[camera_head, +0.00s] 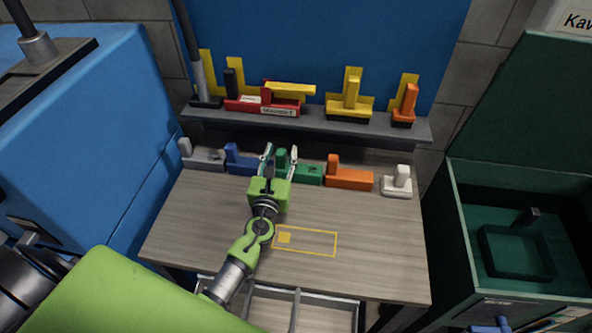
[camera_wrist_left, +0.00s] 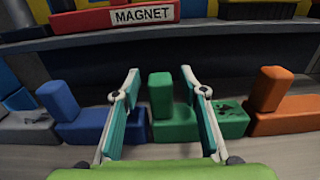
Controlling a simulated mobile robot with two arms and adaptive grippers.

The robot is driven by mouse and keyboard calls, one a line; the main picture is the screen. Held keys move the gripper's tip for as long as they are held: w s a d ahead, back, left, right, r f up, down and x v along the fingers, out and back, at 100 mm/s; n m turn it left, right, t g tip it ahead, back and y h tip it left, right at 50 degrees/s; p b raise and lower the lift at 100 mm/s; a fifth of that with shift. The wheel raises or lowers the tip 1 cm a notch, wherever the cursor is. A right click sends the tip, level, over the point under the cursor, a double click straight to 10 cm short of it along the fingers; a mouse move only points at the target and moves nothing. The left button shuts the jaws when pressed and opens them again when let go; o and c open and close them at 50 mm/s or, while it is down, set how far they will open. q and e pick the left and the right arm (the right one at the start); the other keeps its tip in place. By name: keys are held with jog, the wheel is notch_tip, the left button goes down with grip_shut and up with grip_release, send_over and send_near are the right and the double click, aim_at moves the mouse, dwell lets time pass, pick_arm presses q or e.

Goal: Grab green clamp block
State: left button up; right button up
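The green clamp block (camera_head: 309,174) sits in the row of blocks at the back of the wooden table, between the blue and orange ones. In the left wrist view the green block (camera_wrist_left: 173,121) has its upright part between the two fingers, with its low part running right behind the right finger. My left gripper (camera_head: 280,155) is open, with a finger on either side of the upright part. It also shows in the left wrist view (camera_wrist_left: 160,85). I cannot tell whether the fingers touch the block. My right gripper is not clearly in view.
A blue block (camera_head: 238,161) stands close on the left and an orange block (camera_head: 348,177) on the right. A grey block (camera_head: 203,156) and a white block (camera_head: 398,182) end the row. A shelf (camera_head: 318,121) with red and yellow parts hangs behind.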

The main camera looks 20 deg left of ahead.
pick_arm(q)
grip_shut()
jog(key=shift+r, duration=0.1)
